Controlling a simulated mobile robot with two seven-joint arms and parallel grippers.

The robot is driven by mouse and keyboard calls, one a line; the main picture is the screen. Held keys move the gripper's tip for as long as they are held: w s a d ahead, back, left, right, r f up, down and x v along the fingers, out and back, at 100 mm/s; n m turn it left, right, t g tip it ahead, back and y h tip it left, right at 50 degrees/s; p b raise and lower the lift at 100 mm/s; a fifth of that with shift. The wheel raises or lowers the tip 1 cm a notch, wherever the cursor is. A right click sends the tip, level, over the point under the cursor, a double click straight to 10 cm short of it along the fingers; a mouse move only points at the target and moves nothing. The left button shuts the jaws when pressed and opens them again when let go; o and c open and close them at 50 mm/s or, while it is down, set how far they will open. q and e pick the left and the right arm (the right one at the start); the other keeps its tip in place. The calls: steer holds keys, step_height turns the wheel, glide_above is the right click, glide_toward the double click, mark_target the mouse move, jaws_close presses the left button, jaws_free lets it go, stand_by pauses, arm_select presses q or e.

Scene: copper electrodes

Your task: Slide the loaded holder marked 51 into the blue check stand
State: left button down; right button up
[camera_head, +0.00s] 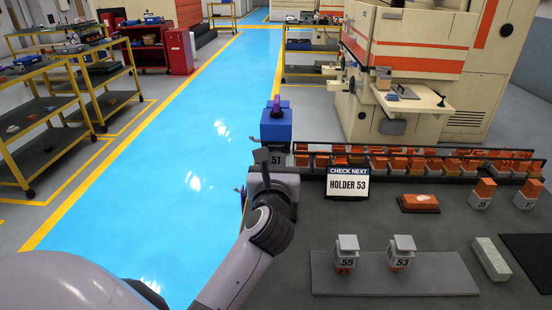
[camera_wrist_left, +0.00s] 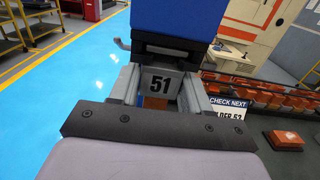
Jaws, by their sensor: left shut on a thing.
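The grey holder marked 51 (camera_wrist_left: 160,84) sits between the two fingers of my left gripper (camera_wrist_left: 165,95), which is shut on it. Some orange shows just below its number. In the head view, holder 51 (camera_head: 276,160) is partly hidden by my left gripper (camera_head: 263,162). The blue check stand (camera_head: 276,127), with a purple top, is directly beyond the holder. In the left wrist view, the stand's blue body (camera_wrist_left: 180,18) is above and beyond the holder, with a dark part close to its top. I cannot tell how far the holder is inside. My right gripper is not in view.
A sign (camera_head: 348,184) on the dark bench names holder 53. Holders marked 55 (camera_head: 346,254) and 53 (camera_head: 402,252) stand on a grey plate (camera_head: 440,275). A long rack (camera_head: 430,178) with orange pieces runs along the far edge. A pale block (camera_head: 491,258) lies at right.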

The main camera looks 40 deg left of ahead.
arm_select(q)
steer(key=shift+r, duration=0.1)
steer(key=shift+c, duration=2.2)
jaws_free()
steer(key=shift+o, duration=0.4)
steer(key=shift+f, duration=0.2)
steer(key=shift+r, duration=0.1)
